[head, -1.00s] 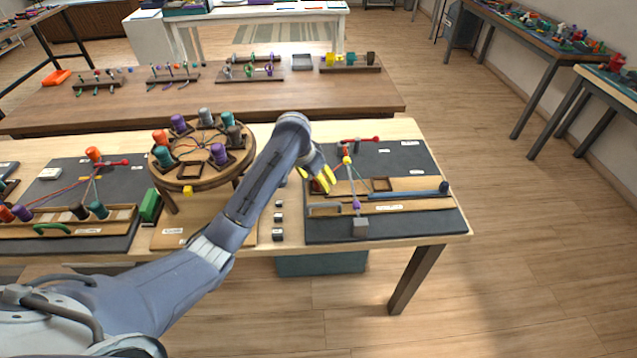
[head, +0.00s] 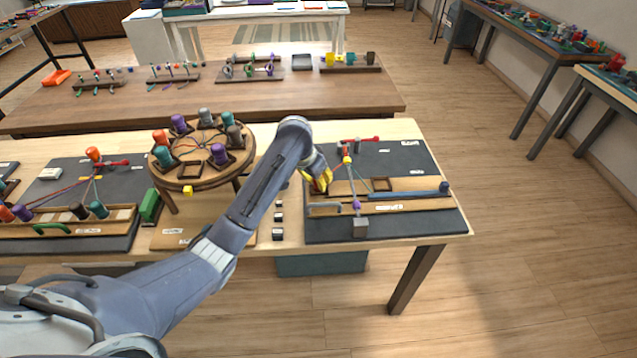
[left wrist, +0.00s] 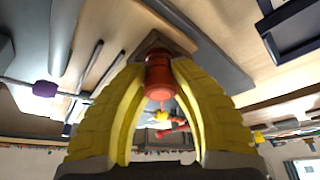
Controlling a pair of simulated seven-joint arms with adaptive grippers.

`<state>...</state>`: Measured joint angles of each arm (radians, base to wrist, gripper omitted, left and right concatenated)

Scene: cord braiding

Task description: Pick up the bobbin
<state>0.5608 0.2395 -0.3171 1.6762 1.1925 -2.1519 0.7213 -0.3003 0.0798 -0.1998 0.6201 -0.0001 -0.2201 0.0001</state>
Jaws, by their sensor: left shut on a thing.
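My left gripper (head: 321,183), with yellow fingers, is low over the left part of the wooden rack on the right dark mat. In the left wrist view its two fingers close from both sides on a red-orange bobbin (left wrist: 159,76). The bobbin's far end is beside a dark-edged square wooden holder (left wrist: 170,42); I cannot tell whether it is clear of it. In the head view the fingers mostly hide this bobbin. My right gripper is not in view.
A round wooden stand (head: 184,178) with several bobbins is left of my arm. Cords run to a yellow piece (head: 347,160) and a purple piece (head: 356,206) close right of the gripper. A blue bar (head: 411,193) lies along the rack. A grey block (head: 361,228) stands in front.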

